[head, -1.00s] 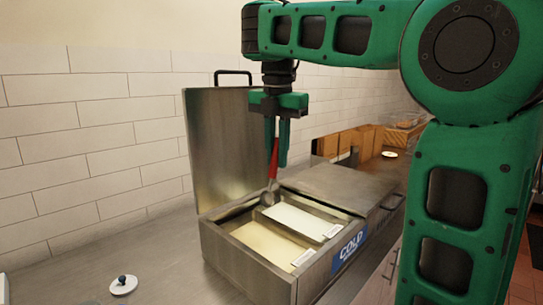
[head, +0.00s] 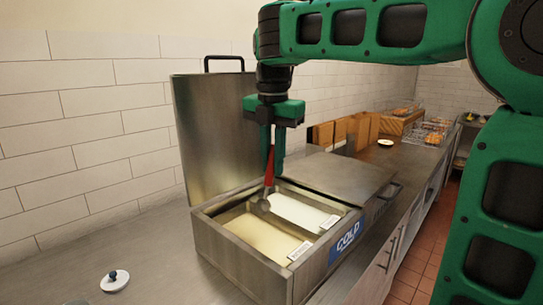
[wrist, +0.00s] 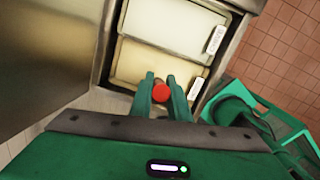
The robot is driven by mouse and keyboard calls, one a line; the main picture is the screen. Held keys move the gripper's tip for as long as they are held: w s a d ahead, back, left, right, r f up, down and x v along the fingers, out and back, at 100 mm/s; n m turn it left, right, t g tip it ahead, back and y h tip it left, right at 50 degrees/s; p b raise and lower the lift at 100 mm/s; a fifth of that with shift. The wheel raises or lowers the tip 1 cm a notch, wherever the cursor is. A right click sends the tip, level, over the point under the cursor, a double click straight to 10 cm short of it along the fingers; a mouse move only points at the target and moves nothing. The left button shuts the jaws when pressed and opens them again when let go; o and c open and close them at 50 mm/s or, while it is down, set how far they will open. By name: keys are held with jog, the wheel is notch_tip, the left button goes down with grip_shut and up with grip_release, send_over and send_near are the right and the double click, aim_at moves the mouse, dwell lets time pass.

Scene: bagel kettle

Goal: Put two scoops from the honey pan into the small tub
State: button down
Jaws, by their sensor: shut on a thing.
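My gripper (head: 272,160) is shut on a red-handled scoop (head: 268,175), which hangs down with its metal bowl low over the open cold box (head: 235,258). In the wrist view my gripper (wrist: 162,78) holds the red handle end (wrist: 161,92) between its fingers. The box has a pale yellow pan (head: 258,238) and a whiter pan (head: 305,212). The scoop's bowl is near the divider between them; I cannot tell whether it touches either filling. The pan labels are too small to read, so I cannot tell which is honey. I cannot make out the small tub.
The box's raised metal lid (head: 215,130) stands behind it, and a flat closed cover (head: 335,178) lies to its right. A white lid with a dark knob (head: 115,280) lies on the counter at left. Wooden boxes (head: 345,130) and wire baskets stand farther back.

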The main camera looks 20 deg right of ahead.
aim_at(264, 211)
jog(key=shift+s+a+f, duration=0.1)
jog(key=shift+a+f, duration=0.05)
jog(key=shift+f, duration=1.8)
notch_tip(264, 211, down, 8)
jog(key=shift+f, duration=0.15)
jog(key=shift+w+d, duration=0.3)
jog(key=shift+d, duration=0.3)
jog(key=shift+a, duration=0.15)
jog(key=shift+s+a, duration=0.45)
jog(key=shift+a, duration=0.4)
jog(key=shift+s+a, duration=0.4)
jog(key=shift+a, duration=0.45)
